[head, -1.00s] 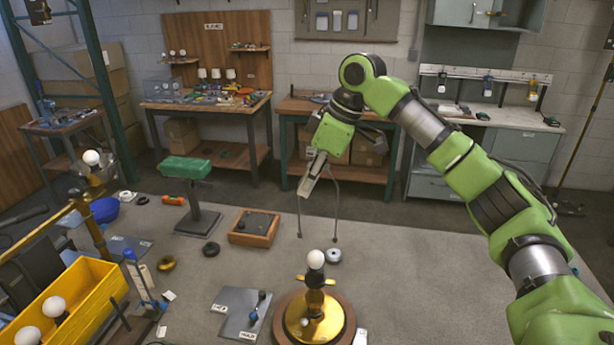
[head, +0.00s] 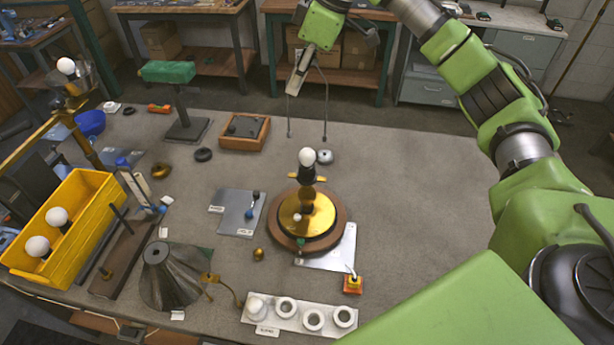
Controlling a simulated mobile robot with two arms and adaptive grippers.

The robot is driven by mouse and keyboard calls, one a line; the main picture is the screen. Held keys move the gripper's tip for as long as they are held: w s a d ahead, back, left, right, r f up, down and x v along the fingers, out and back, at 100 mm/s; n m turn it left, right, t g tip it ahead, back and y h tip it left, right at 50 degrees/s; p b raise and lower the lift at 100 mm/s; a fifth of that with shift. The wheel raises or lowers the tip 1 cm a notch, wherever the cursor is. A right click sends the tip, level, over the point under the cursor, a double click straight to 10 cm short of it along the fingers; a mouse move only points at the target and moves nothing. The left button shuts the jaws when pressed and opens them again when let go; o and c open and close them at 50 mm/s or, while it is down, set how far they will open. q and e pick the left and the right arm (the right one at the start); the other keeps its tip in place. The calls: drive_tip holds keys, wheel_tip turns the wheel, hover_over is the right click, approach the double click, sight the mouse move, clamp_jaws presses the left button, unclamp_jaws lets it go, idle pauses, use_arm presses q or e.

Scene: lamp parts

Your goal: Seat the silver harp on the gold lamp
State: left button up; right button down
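The silver harp (head: 326,102) is a thin wire loop whose two legs hang down, open end lowest. My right gripper (head: 296,84) is shut on its upper part and holds it upright in the air. The gold lamp (head: 302,222) stands on a round wooden base in the middle of the table, with a white bulb (head: 306,157) on top and small gold side arms (head: 307,178) below the bulb. In the picture the harp's leg ends appear just above the bulb, apart from it. My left gripper is out of view.
A white rack with round holders (head: 299,315) lies in front of the lamp. A grey cone-shaped shade (head: 170,277) and a yellow bin (head: 80,210) with bulbs stand left. The table right of the lamp is clear.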

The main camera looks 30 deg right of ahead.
drive_tip(key=shift+f, duration=1.8)
drive_tip(key=shift+b, duration=0.3)
drive_tip(key=shift+f, duration=2.15)
drive_tip(key=shift+f, duration=1.65)
drive_tip(key=shift+f+p, duration=0.35)
drive_tip(key=shift+f, duration=0.9)
drive_tip(key=c, duration=2.2)
unclamp_jaws()
